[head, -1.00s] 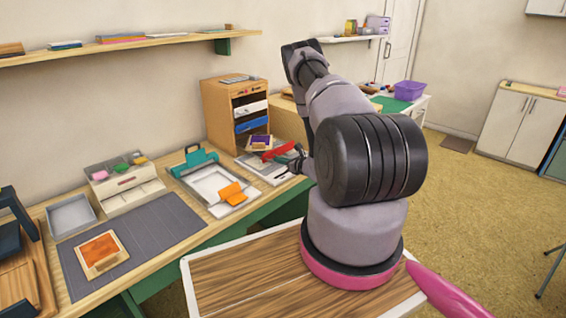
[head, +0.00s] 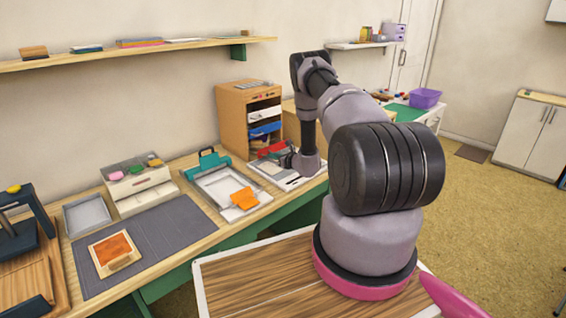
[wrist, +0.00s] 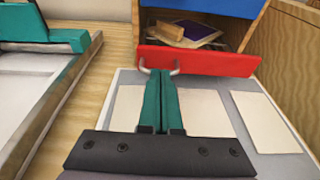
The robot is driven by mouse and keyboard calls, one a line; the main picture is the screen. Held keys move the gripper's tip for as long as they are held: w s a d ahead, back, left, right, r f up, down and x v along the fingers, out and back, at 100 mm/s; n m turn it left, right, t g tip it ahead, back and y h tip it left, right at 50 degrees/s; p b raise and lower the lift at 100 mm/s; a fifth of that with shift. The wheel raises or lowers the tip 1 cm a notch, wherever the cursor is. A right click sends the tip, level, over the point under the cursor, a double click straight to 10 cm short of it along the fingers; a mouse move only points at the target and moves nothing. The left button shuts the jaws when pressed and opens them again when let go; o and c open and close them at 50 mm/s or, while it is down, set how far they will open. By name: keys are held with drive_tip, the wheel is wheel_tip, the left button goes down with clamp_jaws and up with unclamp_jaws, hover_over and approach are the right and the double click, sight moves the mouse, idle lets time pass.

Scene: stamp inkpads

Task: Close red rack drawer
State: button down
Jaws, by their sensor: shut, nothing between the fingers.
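The wooden rack (head: 232,120) stands against the wall at the back of the bench. Its red drawer (wrist: 210,60) is pulled out at the bottom in the wrist view. A wooden-handled stamp (wrist: 168,28) and a purple inkpad (wrist: 198,34) lie inside it. The red drawer also shows in the head view (head: 272,149), partly hidden by my arm. My gripper (wrist: 161,72) is shut and empty, its teal fingertips at the grey handle (wrist: 176,68) on the drawer front. I cannot tell whether they touch it.
A blue drawer (head: 264,130) and a white drawer (head: 264,114) sit above the red one. A grey board with pale cards (wrist: 265,120) lies below my gripper. A teal-clamped frame (wrist: 75,70) stands to the left. A wooden side panel (wrist: 290,45) rises at the right.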

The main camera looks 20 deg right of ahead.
sight(264, 150)
drive_tip(key=x, duration=0.3)
drive_tip(key=r+x, duration=0.1)
drive_tip(key=x, duration=0.2)
drive_tip(key=shift+w+a+r, duration=0.1)
drive_tip(key=shift+a+r, duration=0.05)
drive_tip(key=shift+r, duration=0.05)
drive_tip(key=shift+w+a+r, duration=0.1)
drive_tip(key=shift+w+r, duration=0.05)
drive_tip(key=shift+w, duration=0.05)
drive_tip(key=shift+w+a+r, duration=0.1)
